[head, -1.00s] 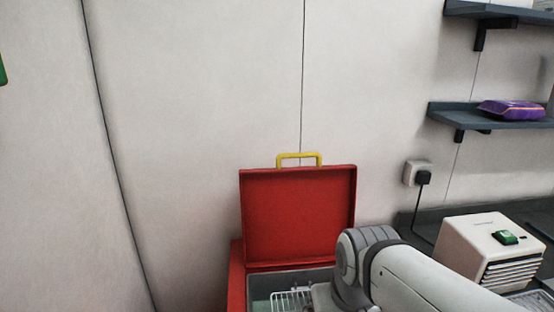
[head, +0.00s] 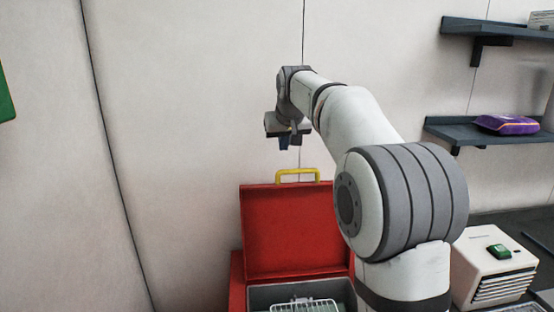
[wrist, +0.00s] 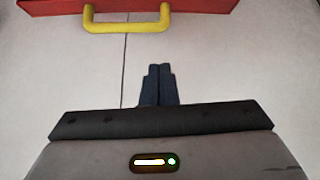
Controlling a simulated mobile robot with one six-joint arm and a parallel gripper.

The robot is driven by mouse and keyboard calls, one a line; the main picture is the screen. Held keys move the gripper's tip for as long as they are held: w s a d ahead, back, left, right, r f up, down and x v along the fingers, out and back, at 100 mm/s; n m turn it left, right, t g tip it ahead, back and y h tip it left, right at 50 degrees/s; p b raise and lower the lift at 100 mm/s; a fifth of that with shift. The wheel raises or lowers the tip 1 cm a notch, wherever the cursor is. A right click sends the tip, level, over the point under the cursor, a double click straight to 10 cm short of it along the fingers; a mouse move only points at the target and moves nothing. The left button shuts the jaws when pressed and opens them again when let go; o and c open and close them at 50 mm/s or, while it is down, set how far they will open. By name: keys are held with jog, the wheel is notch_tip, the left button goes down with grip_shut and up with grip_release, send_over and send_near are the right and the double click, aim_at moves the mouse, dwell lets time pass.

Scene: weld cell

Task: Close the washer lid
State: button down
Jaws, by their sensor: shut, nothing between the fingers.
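The washer is a red box with a grey basin (head: 262,296) and its red lid (head: 285,230) stands open, raised upright at the back near the wall. A yellow handle (head: 297,175) sits on the lid's top edge. It also shows in the wrist view (wrist: 127,25), with a strip of the red lid (wrist: 60,6) above it. My gripper (head: 290,143) is above the lid, just over the handle in the head view. In the wrist view my gripper (wrist: 159,70) has its dark fingers together, empty, and apart from the handle. My arm hides the lid's right part.
A wire rack (head: 305,305) lies in the washer's basin. At right, a white box with a green button (head: 490,275) stands on a dark counter. Wall shelves (head: 485,132) hold a purple packet (head: 508,124).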

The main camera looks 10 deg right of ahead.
jog(key=p+x, duration=0.3)
jog(key=x, duration=0.6)
jog(key=shift+a+f, duration=0.1)
jog(key=shift+f, duration=0.2)
jog(key=shift+s, duration=0.2)
